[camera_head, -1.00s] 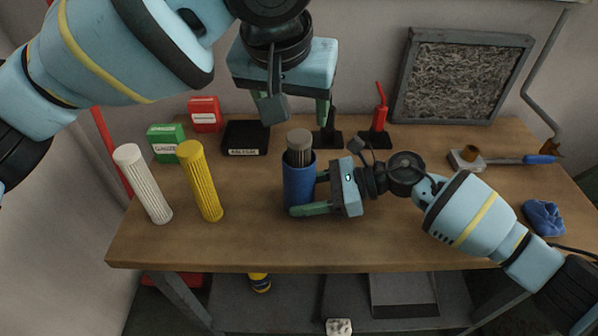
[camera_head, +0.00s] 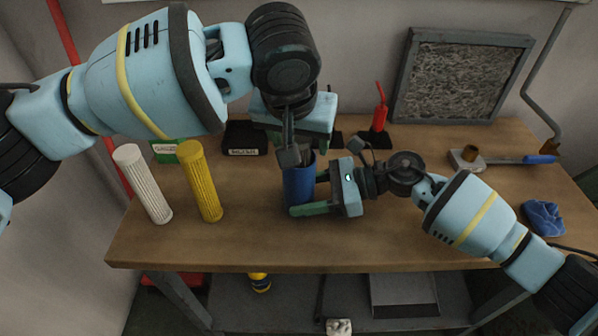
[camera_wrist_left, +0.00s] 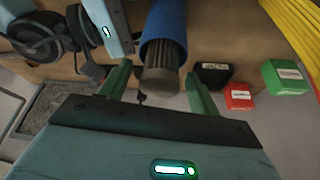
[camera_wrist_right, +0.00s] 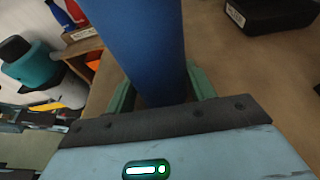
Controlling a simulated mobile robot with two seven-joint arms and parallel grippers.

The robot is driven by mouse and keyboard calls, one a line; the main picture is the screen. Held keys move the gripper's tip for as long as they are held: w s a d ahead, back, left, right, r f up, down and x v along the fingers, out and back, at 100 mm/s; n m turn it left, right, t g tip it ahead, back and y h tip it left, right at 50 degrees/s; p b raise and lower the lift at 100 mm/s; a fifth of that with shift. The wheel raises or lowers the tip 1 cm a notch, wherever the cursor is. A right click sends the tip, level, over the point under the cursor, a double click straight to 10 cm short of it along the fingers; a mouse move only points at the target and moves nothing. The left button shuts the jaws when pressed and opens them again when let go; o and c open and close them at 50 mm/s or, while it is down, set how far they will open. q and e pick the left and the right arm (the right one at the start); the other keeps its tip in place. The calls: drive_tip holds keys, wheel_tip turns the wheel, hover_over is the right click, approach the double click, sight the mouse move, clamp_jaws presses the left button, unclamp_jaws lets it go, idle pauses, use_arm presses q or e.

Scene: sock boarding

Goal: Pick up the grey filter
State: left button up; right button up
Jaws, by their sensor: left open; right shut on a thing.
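The grey filter (camera_wrist_left: 165,60) stands in the open end of the blue cylindrical housing (camera_head: 298,186); its ribbed end sticks out, seen in the left wrist view. In the head view my left gripper hides it. My left gripper (camera_head: 297,150) is open above the housing, its fingers on either side of the filter's end, with gaps visible in the left wrist view (camera_wrist_left: 157,80). My right gripper (camera_head: 308,192) is shut on the housing, which stands upright on the table. The housing also fills the middle of the right wrist view (camera_wrist_right: 140,45).
A white filter (camera_head: 143,184) and a yellow filter (camera_head: 200,182) stand to the left. A black box (camera_head: 243,139), a green box (camera_wrist_left: 285,77) and a red box (camera_wrist_left: 239,96) are behind. A red bottle (camera_head: 379,117), framed panel (camera_head: 460,80) and blue cloth (camera_head: 544,217) are right.

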use_arm(q)
drive_tip(key=c, duration=1.3)
drive_tip(key=shift+r, duration=0.15)
wheel_tip(320, 180, up, 18)
drive_tip(key=shift+f, duration=0.1)
use_arm(e)
drive_tip(key=o, duration=0.8)
drive_tip(key=shift+o, duration=0.2)
drive_tip(key=shift+d, duration=0.1)
